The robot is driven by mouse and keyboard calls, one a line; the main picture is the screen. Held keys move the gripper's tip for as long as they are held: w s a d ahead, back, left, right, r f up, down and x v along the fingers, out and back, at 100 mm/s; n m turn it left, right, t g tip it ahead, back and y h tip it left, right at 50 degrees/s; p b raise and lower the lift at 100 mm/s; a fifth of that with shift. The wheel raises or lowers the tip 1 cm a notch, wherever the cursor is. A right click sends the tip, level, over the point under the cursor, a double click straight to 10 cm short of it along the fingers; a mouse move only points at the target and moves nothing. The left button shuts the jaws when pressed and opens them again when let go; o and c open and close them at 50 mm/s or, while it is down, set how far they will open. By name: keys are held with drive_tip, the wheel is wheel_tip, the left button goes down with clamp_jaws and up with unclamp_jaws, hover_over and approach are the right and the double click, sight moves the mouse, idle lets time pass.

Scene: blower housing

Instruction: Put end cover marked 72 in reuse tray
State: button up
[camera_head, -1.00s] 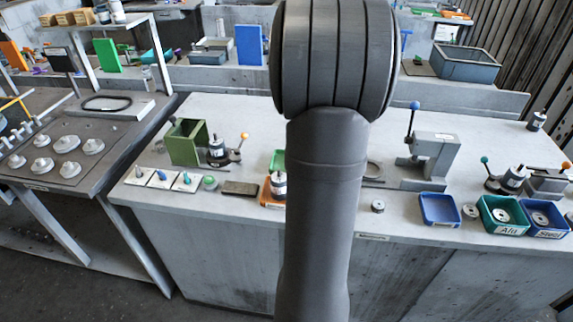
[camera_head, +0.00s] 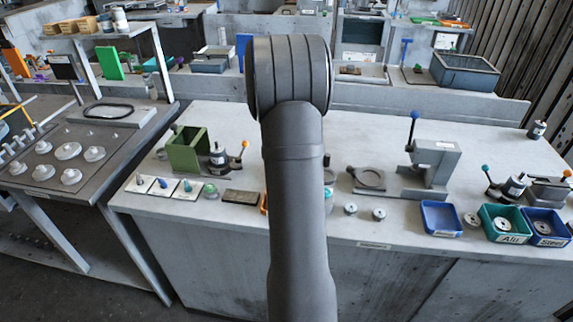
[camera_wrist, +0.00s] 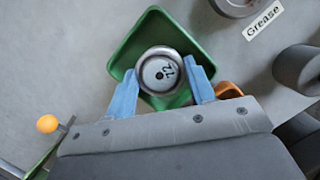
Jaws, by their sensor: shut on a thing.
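The end cover marked 72 (camera_wrist: 160,72) is a round grey metal disc with a dark centre hole, seen from above in the wrist view. My gripper (camera_wrist: 168,82) has its two blue fingers shut on it, one on each side. The cover is over or inside a green tray (camera_wrist: 124,52); its height above the tray floor cannot be told. No label on this tray is visible, so I cannot tell if it is the reuse tray. In the head view my arm hides the gripper, the held cover and this green tray.
An orange part (camera_wrist: 228,90) lies right beside the green tray. A "Grease" label (camera_wrist: 263,20) is nearby. On the bench, loose discs (camera_head: 379,214) lie left of a blue tray (camera_head: 441,218), a green "Alu" tray (camera_head: 491,222) and a blue "Steel" tray (camera_head: 530,228). A press (camera_head: 432,165) stands behind.

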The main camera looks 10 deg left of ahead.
drive_tip(key=shift+f, duration=0.5)
drive_tip(key=shift+f, duration=0.1)
drive_tip(key=o, duration=0.7)
drive_tip(key=v, duration=1.2)
drive_tip(key=x, duration=1.2)
drive_tip(key=shift+r, duration=2)
